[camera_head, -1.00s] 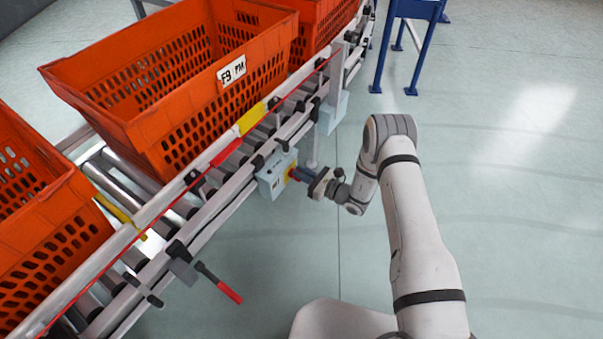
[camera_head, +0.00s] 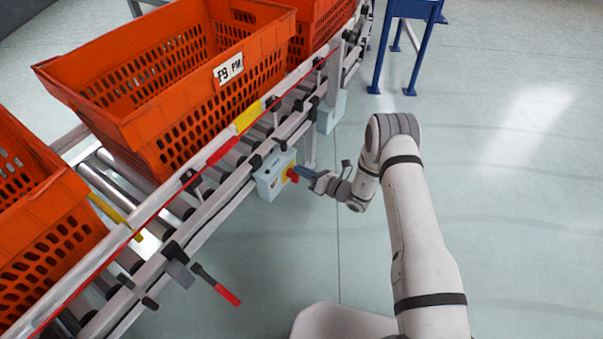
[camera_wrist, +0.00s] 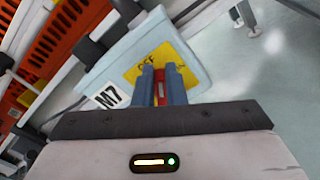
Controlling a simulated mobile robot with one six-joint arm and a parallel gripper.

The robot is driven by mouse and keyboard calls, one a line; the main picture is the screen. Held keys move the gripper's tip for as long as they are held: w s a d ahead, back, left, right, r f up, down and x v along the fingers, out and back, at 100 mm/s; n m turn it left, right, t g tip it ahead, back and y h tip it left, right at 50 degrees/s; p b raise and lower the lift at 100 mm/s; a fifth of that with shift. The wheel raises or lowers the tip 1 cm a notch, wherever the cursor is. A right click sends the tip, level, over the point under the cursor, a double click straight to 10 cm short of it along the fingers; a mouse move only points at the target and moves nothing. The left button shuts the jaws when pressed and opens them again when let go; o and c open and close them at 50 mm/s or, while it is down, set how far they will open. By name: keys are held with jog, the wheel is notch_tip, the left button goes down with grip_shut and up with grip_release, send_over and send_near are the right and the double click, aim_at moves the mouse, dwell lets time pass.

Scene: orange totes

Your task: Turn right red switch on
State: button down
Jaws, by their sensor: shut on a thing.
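The red switch (camera_head: 291,175) is on the front of a light blue box with a yellow plate, fixed to the conveyor side. In the wrist view, the red switch (camera_wrist: 160,84) stands between the two blue fingers of my gripper (camera_wrist: 160,88), which are shut on it. The box (camera_wrist: 186,60) carries a yellow plate (camera_wrist: 140,66) with lettering "OFF" partly visible and a white "M7" label (camera_wrist: 107,97). In the head view my gripper (camera_head: 303,173) reaches the switch from the right. The fingers hide part of the switch and plate.
Orange totes (camera_head: 190,125) stand on the roller conveyor to the left. A lever with a red handle (camera_head: 227,294) sticks out below the conveyor. Another light blue box (camera_head: 331,112) hangs further along. A blue stand (camera_head: 376,60) is at the back. The floor on the right is clear.

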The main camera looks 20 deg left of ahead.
jog(key=m, duration=0.3)
jog(key=f+m+b, duration=0.1)
jog(key=m, duration=0.1)
jog(key=shift+w+m, duration=0.3)
jog(key=shift+w, duration=0.1)
jog(key=m, duration=0.2)
jog(key=f+m, duration=0.1)
jog(key=m, duration=0.2)
jog(key=shift+w+d+m+b, duration=0.1)
jog(key=shift+w+m+b, duration=0.05)
jog(key=shift+m+b, duration=0.2)
jog(key=shift+f, duration=0.1)
jog(key=c, duration=1.5)
grip_release()
jog(key=p+v, duration=0.2)
jog(key=v, duration=0.5)
jog(key=shift+d, duration=0.4)
